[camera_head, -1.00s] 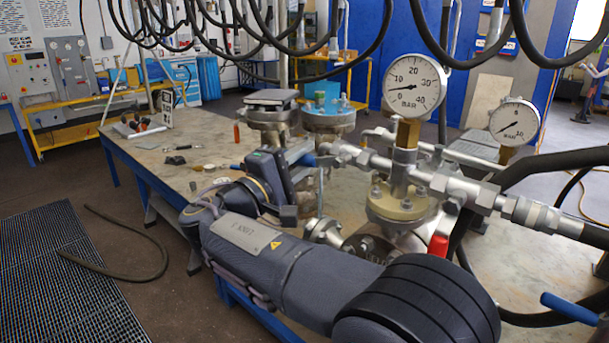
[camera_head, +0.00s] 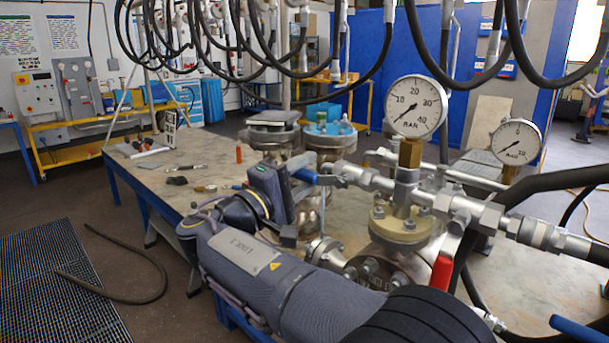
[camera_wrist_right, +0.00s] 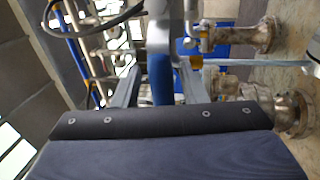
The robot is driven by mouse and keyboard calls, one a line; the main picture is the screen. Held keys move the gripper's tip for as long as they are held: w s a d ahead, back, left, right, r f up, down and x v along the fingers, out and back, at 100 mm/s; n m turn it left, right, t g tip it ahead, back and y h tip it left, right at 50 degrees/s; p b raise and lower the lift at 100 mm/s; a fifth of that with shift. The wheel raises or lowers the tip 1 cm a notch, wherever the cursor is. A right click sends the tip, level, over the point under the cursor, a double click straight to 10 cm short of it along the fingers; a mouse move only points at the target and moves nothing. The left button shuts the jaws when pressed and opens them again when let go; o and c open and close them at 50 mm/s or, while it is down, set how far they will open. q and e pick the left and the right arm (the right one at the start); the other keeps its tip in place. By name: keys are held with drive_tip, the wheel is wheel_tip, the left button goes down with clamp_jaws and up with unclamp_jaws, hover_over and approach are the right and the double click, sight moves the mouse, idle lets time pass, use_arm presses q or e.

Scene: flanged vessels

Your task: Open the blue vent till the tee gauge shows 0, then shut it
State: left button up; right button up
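The tee gauge (camera_head: 416,106) stands on a brass stem above the tee. Its needle points to the lower left, at or close to 0. The blue vent handle (camera_head: 305,176) is at the left end of the tee's pipework, beside my right gripper (camera_head: 292,187). In the right wrist view the blue handle (camera_wrist_right: 161,78) lies between the two fingers of my right gripper (camera_wrist_right: 160,82). The fingers stand apart, with a narrow gap seen beside the handle. The handle's far end and pivot are partly hidden. My left gripper is out of view.
A second gauge (camera_head: 516,142) stands to the right. A red lever (camera_head: 441,272) hangs below the tee. Another blue handle (camera_head: 578,329) is at the lower right. Black hoses (camera_head: 350,65) hang overhead. Flanged vessels (camera_head: 273,133) stand behind my gripper on the bench (camera_head: 150,163).

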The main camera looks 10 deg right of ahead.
drive_tip(key=v, duration=0.8)
idle(0.4)
